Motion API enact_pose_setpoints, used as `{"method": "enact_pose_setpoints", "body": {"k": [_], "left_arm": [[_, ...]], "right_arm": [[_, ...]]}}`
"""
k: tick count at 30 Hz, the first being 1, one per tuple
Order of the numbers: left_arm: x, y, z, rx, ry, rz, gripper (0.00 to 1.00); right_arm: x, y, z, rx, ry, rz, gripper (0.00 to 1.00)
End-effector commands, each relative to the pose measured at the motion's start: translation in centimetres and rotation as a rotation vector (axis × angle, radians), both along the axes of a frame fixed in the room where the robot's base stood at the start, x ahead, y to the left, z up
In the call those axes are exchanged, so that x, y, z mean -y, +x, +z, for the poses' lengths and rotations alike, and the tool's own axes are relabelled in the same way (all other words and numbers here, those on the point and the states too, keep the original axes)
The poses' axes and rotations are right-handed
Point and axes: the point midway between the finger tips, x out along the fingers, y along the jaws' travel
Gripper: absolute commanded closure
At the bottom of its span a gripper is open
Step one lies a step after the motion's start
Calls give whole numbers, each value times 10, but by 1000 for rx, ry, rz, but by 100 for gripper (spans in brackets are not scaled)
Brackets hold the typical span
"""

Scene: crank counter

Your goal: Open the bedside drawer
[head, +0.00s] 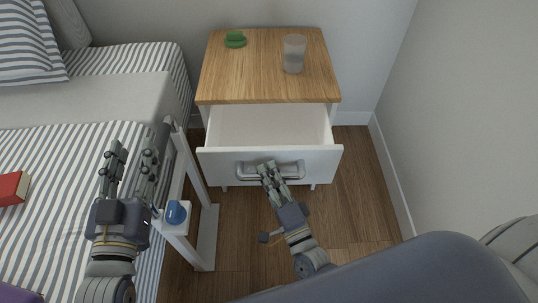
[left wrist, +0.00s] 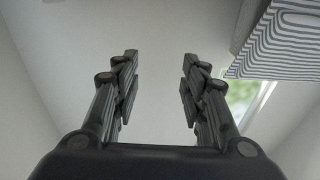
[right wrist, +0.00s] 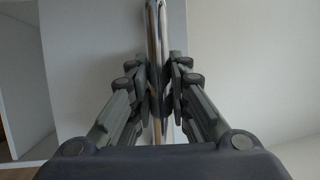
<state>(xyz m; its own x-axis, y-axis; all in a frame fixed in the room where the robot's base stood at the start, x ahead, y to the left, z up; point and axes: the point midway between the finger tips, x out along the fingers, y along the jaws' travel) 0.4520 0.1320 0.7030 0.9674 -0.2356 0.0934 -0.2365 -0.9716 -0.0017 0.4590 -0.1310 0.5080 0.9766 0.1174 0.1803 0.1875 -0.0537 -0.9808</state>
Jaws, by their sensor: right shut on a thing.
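The white bedside drawer (head: 219,162) is pulled well out of the nightstand, and its empty inside shows in the head view. A metal bar handle (head: 288,171) runs across its front. My right gripper (head: 267,168) is shut on the handle, left of its right end. In the right wrist view the shiny handle (right wrist: 155,25) passes between the fingers of the right gripper (right wrist: 160,90). My left gripper (head: 132,150) is open and empty above the bed's edge. The left wrist view shows its fingers (left wrist: 158,85) wide apart with nothing between them.
The nightstand's wooden top (head: 245,75) carries a green object (head: 235,40) and a clear glass (head: 293,54). A striped bed (head: 60,160) with a red book (head: 12,188) is at left. A white frame (head: 207,235) with a blue object (head: 176,212) stands beside it. Wood floor lies at right.

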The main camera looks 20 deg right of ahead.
Motion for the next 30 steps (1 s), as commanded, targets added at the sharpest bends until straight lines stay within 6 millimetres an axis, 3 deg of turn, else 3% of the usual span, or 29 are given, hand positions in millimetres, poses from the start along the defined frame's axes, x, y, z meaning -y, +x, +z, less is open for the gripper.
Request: {"method": "enact_pose_setpoints", "body": {"k": [9, 25, 26, 30], "left_arm": [[-6, -3, -39, -193, 50, 12, 60], [-8, -5, -47, -232, 59, 15, 60], [-8, -5, -47, -232, 59, 15, 60], [-8, -5, -47, -231, 59, 15, 60]], "right_arm": [[-10, -31, -1, -3, -3, 2, 100], [-11, -37, -1, -2, -2, 2, 100], [-11, -37, -1, -2, -2, 2, 76], [-11, -37, -1, -2, -1, 1, 74]]}}
